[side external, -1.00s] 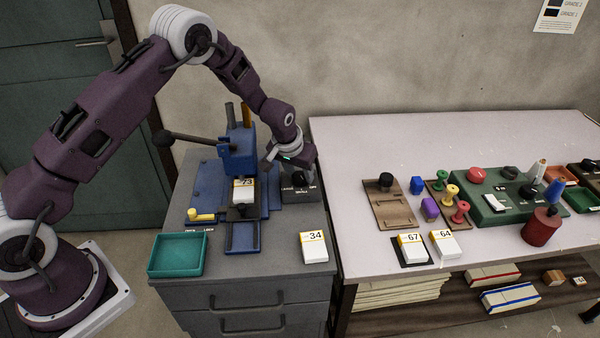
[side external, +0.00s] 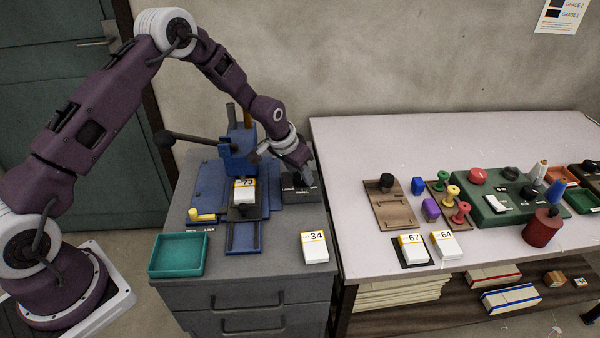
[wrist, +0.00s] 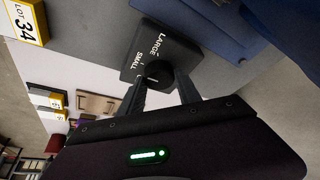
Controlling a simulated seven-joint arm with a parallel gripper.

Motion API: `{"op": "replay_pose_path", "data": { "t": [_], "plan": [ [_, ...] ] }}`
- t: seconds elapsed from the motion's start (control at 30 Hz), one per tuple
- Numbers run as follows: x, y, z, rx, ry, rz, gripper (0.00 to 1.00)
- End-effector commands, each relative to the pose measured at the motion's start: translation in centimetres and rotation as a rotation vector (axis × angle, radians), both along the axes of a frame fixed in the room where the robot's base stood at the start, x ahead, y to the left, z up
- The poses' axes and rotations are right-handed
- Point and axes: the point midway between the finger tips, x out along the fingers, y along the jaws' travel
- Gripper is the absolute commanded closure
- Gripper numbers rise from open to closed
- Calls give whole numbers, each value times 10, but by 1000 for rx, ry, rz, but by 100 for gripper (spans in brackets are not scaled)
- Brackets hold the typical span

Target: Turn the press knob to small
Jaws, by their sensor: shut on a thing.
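The press knob (wrist: 158,74) is a black knob on a dark panel (wrist: 150,42) marked LARGE and SMALL, seen in the wrist view. My gripper (wrist: 160,85) is shut on the knob, with one finger on each side of it. In the side external view my gripper (side external: 300,166) is down at the knob panel (side external: 300,195), right of the blue press (side external: 240,155), and hides most of the knob. I cannot tell exactly which mark the knob points at.
A card marked 34 (side external: 314,247) lies in front of the panel. A teal tray (side external: 178,255) and a yellow-handled lock (side external: 201,215) are at the cabinet's left. The press's dark lever (side external: 188,139) sticks out left. The pale table (side external: 350,135) stands at right.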

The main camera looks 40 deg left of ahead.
Motion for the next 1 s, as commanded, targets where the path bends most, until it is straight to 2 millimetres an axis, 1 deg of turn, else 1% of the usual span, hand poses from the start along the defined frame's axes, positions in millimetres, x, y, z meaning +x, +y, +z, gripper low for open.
{"op": "replay_pose_path", "data": {
  "t": [0.1, 0.13, 0.2, 0.23, 0.5, 0.57, 0.83, 0.9, 1.0],
  "plan": [
    [0, 0, 0, 0, 1, 1, 100],
    [0, 0, 0, 0, 1, 1, 56],
    [0, 0, 0, 0, 1, 1, 42],
    [0, 0, 0, 0, 1, 1, 38],
    [0, 0, 0, 0, 1, 1, 38],
    [-2, 0, 4, -1, 0, 2, 38],
    [-21, 2, 53, 0, -2, 1, 38],
    [-25, 2, 60, 0, -1, 2, 38],
    [-27, 2, 65, -1, 1, 2, 38]
  ]
}}
